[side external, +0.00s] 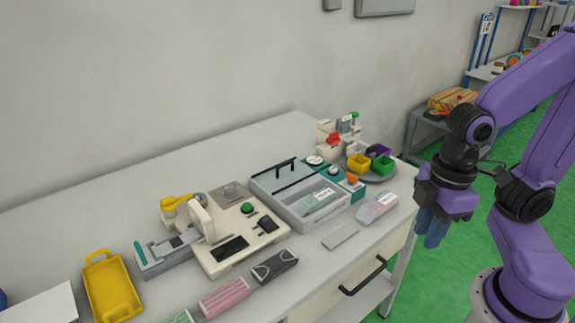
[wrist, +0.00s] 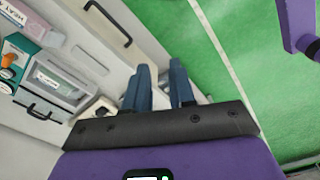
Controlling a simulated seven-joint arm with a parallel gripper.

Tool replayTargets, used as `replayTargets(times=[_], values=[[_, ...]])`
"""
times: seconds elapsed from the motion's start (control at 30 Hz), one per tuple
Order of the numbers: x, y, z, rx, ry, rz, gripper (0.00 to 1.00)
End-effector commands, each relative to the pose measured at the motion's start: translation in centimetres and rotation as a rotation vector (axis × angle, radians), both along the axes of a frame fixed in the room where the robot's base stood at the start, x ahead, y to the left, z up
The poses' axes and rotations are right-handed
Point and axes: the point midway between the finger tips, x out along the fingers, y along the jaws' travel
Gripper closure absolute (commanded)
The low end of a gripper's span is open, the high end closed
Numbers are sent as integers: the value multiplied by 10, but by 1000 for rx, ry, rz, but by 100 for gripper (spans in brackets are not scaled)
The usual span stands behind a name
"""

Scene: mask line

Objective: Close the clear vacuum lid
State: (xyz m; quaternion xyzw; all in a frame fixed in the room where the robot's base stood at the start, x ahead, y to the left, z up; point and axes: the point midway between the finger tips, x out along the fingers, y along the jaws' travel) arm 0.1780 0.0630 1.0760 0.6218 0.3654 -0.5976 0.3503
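The vacuum box (side external: 318,214) is a pale grey tray with a labelled packet inside, on the bench right of centre. Its clear lid (side external: 275,180) with a black bar handle (side external: 286,166) is at the back of the box, and the front part looks uncovered. I cannot tell the lid's exact tilt. The box (wrist: 60,82) and black handle (wrist: 40,112) also show at the left of the wrist view. My gripper (side external: 432,230) hangs fingers-down beyond the bench's right end, well apart from the box. In the wrist view its blue fingers (wrist: 160,85) are apart with nothing between them.
A teal unit with an orange knob (side external: 352,180) adjoins the box's right side. A pink-and-white pack (side external: 377,208) and a grey plate (side external: 341,236) lie in front. A cream sealing machine (side external: 225,235) stands left. A round tray (side external: 379,173) holds small coloured bins behind.

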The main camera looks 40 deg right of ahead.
Motion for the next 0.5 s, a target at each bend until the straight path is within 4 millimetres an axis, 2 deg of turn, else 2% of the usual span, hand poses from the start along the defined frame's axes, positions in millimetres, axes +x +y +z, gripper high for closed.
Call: replayTargets(times=[0.03, 0.07, 0.17, 0.3, 0.5], values=[[12, 9, 3, 6, -4, -29, 93], [21, 14, 5, 11, -7, -49, 100], [58, 34, 12, 30, -21, -133, 100], [119, 56, 20, 57, -45, -256, 100], [212, 67, 25, 91, -85, -432, 100]])
